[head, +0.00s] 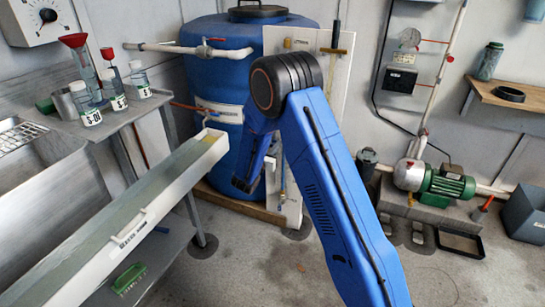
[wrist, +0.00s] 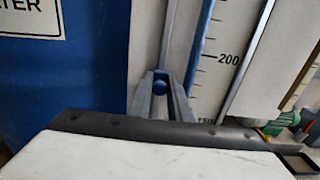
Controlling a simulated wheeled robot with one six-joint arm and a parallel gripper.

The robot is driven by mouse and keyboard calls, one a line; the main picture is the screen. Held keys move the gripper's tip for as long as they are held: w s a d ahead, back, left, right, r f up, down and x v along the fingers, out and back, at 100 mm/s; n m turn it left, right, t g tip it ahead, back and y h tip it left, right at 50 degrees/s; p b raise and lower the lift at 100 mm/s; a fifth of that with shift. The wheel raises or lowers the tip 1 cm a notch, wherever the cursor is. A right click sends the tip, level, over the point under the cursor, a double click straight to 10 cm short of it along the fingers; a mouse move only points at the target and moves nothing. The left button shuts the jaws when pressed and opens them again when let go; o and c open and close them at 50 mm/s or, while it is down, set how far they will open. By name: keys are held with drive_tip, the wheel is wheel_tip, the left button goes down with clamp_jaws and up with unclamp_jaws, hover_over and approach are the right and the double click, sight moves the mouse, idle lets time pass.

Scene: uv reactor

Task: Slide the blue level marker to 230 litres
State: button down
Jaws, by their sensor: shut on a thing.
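My gripper (wrist: 161,92) is shut on the blue level marker (wrist: 160,86) in the wrist view; a small rounded blue end shows between the two grey fingers. A slim upright rod runs above it. Right of it stands a white scale board (wrist: 228,82) with black ticks, printed 200 and, lower, 150. The marker appears at a picture height between those figures, but the slanted view leaves its exact reading unclear. In the head view my gripper (head: 241,185) is low in front of the blue tank, left of the white board (head: 299,50); the marker cannot be made out there.
The blue tank (head: 224,68) stands behind my arm. A long white-edged trough (head: 150,212) reaches close to my gripper from the left. A side table (head: 65,128) carries bottles and a red funnel. A green pump (head: 450,186) sits right. Floor at lower centre is clear.

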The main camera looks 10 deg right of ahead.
wheel_tip(320, 180, up, 13)
drive_tip(key=shift+f, duration=0.15)
idle(0.4)
drive_tip(key=c, duration=1.9)
unclamp_jaws()
drive_tip(key=shift+c, duration=0.2)
drive_tip(key=v, duration=1.7)
drive_tip(key=shift+s+a, duration=0.15)
drive_tip(key=shift+s, duration=0.05)
